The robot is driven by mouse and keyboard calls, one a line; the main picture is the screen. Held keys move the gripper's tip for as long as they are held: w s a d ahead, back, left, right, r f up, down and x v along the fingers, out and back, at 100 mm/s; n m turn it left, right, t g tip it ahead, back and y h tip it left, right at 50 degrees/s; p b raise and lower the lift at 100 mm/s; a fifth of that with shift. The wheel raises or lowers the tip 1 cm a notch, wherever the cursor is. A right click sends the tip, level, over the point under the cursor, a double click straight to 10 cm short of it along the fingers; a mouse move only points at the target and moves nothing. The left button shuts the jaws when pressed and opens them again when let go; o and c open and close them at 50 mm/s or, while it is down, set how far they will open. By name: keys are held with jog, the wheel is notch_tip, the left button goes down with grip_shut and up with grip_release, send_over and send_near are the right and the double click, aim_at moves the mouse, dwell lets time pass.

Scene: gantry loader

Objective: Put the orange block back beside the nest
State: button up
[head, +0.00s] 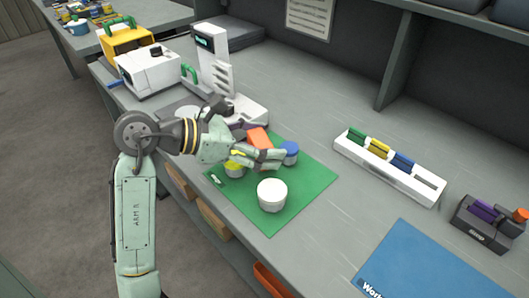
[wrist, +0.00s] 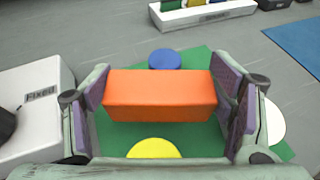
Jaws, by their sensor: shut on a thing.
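The orange block (head: 258,138) is between the fingers of my gripper (head: 266,157), over the green mat (head: 310,185). In the wrist view the block (wrist: 160,95) lies crosswise, its ends against the purple pads of my gripper (wrist: 162,90). The gripper is shut on it. I cannot tell its exact height above the mat. A blue round piece (head: 289,150), a yellow round piece (head: 234,168) and a white cylinder (head: 272,194) stand around it on the mat. I cannot tell for sure which thing is the nest.
A white machine with a tower (head: 213,68) stands behind the gripper. A white rack (head: 390,168) with coloured pieces and a blue mat (head: 425,265) lie to the right, with bare bench between.

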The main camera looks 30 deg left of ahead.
jog(key=shift+f, duration=1.75)
jog(key=shift+f, duration=0.1)
jog(key=o, duration=0.9)
